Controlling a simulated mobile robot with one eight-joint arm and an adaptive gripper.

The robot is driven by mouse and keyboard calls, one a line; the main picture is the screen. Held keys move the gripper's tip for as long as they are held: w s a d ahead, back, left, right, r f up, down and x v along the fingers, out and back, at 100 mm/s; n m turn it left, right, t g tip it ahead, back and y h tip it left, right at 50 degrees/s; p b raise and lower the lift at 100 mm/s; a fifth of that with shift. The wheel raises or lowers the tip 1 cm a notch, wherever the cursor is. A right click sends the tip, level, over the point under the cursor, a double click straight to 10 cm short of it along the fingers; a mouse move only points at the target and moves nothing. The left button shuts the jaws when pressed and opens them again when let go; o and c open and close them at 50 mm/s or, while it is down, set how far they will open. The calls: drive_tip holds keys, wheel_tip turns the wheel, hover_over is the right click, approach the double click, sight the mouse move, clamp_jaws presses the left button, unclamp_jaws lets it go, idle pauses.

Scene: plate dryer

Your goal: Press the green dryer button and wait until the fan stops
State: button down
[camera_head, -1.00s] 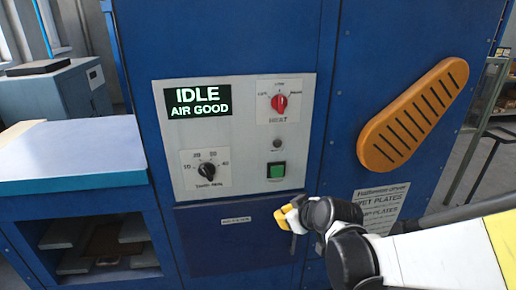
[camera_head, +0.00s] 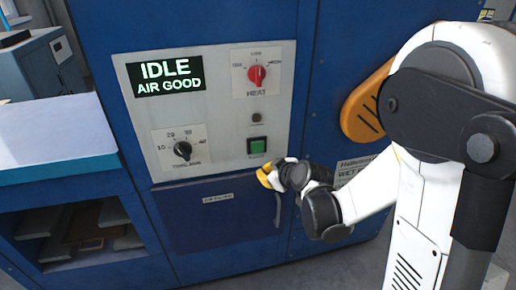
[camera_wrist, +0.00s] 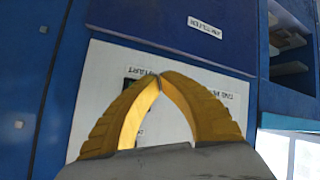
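The green dryer button (camera_head: 257,146) sits in a dark square frame at the lower right of the pale control panel (camera_head: 217,140). The display (camera_head: 166,77) reads "IDLE AIR GOOD". My gripper (camera_head: 264,177), with yellow fingers, is just below the button in the head view; I see no contact with it. In the wrist view the fingertips (camera_wrist: 160,76) meet, with nothing between them. The panel (camera_wrist: 100,70) shows upside down behind them there, and the fingers hide much of it. A dark patch (camera_wrist: 131,82) beside the fingers is too covered to identify.
A red heat knob (camera_head: 257,75) and a small dark lamp (camera_head: 257,118) are above the button. A black timer knob (camera_head: 183,150) is to the left. An orange slotted guard (camera_head: 361,112) is partly behind my arm. A pale worktop (camera_head: 55,140) is at left.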

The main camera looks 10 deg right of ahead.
sight(255, 153)
drive_tip(key=w, duration=0.7)
drive_tip(key=shift+w, duration=0.3)
drive_tip(key=shift+w, duration=0.1)
idle(1.1)
drive_tip(key=shift+w, duration=0.35)
drive_tip(key=shift+w, duration=0.5)
idle(0.6)
drive_tip(key=shift+s, duration=0.95)
drive_tip(key=s+b, duration=0.1)
drive_tip(key=s, duration=0.4)
idle(0.3)
